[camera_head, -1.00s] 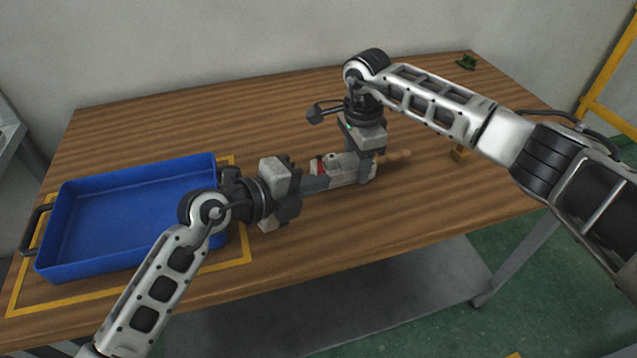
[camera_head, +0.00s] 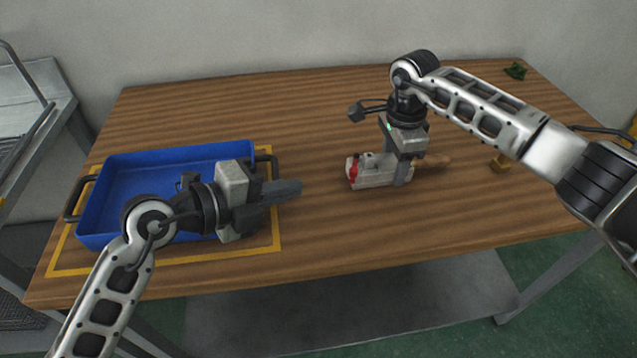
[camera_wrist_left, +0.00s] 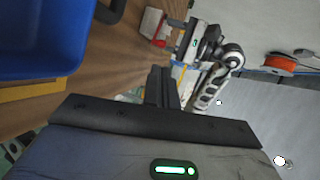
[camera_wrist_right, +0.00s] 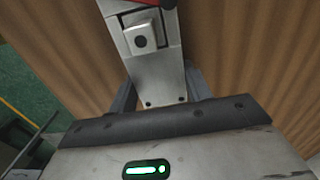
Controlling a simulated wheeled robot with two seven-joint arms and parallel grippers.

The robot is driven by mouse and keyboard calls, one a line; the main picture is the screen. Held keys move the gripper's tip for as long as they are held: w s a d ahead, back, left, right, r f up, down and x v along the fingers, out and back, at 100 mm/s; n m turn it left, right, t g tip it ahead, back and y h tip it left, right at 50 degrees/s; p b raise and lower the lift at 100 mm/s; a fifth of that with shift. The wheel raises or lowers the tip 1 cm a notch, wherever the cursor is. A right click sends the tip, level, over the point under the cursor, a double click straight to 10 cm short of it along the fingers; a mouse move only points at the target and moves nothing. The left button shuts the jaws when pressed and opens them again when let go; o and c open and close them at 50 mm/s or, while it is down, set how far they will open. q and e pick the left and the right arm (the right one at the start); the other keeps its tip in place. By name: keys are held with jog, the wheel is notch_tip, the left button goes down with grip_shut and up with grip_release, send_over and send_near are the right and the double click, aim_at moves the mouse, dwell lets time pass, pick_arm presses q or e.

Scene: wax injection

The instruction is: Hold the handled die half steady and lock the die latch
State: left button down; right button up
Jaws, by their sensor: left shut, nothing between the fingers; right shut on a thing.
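The die (camera_head: 375,172) lies on the table right of centre as a grey metal block with a red part at its left end. My right gripper (camera_head: 402,174) comes from above and is shut on the die near the handle end. In the right wrist view the die's grey body (camera_wrist_right: 158,82) sits between the fingers, with a raised square piece bearing a dark round spot, perhaps the latch (camera_wrist_right: 140,38). My left gripper (camera_head: 297,188) is shut and empty, left of the die and apart from it. The left wrist view also shows the die (camera_wrist_left: 153,25).
A blue tray (camera_head: 95,205) with dark handles stands at the left inside a yellow outline (camera_head: 277,215), partly behind my left arm. The table between is clear.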

aim_at(350, 176)
pick_arm(q)
jog(key=x, duration=1)
jog(key=shift+s, duration=0.1)
jog(key=d, duration=0.2)
jog(key=s+d, duration=0.1)
jog(key=d, duration=0.1)
jog(key=shift+s, duration=0.25)
jog(key=shift+a, duration=0.15)
